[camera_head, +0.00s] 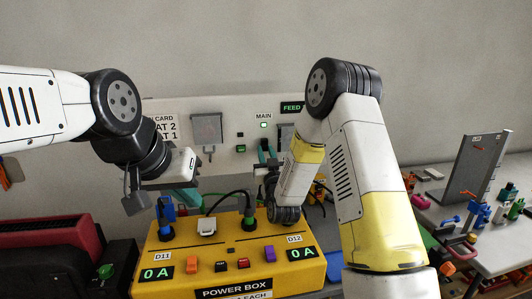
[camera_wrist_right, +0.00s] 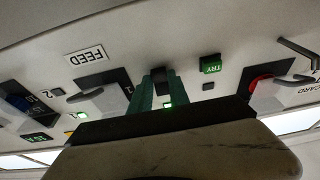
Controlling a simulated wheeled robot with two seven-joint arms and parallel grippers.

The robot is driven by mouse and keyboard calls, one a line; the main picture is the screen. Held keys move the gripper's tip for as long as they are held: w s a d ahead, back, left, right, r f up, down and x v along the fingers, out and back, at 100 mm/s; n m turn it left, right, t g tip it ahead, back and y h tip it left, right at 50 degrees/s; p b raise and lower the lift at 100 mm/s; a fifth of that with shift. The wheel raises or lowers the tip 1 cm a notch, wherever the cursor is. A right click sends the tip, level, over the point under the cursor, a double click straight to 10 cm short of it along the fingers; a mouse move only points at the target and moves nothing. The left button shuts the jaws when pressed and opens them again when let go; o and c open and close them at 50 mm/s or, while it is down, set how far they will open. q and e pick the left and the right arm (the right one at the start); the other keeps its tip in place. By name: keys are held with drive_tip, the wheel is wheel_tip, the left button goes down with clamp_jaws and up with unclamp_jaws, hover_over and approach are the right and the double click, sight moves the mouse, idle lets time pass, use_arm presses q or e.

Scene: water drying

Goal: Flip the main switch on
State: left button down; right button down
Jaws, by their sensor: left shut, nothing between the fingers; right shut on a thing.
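The main switch (camera_wrist_right: 159,76) shows as a dark piece at the tips of my right gripper's green fingers in the right wrist view. Its body is mostly hidden by the fingers. The MAIN label (camera_head: 263,116) is on the wall panel, with a lit green lamp (camera_head: 264,125) below it. My right gripper (camera_head: 266,152) is at the panel under that lamp, shut on the switch. My left gripper (camera_head: 184,194) is shut and empty above the left part of the yellow power box.
The yellow power box (camera_head: 226,262) stands in front of the panel (camera_head: 190,110), with plugs, a black cable and coloured switches on it. In the wrist view, a green TRY button (camera_wrist_right: 210,63) is beside the fingers. A cluttered table (camera_head: 490,255) is at right.

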drive_tip(key=c, duration=1.2)
unclamp_jaws()
drive_tip(key=shift+c, duration=0.2)
drive_tip(key=v, duration=0.7)
drive_tip(key=shift+s+f, duration=0.2)
drive_tip(key=shift+s, duration=0.15)
drive_tip(key=shift+d, duration=0.1)
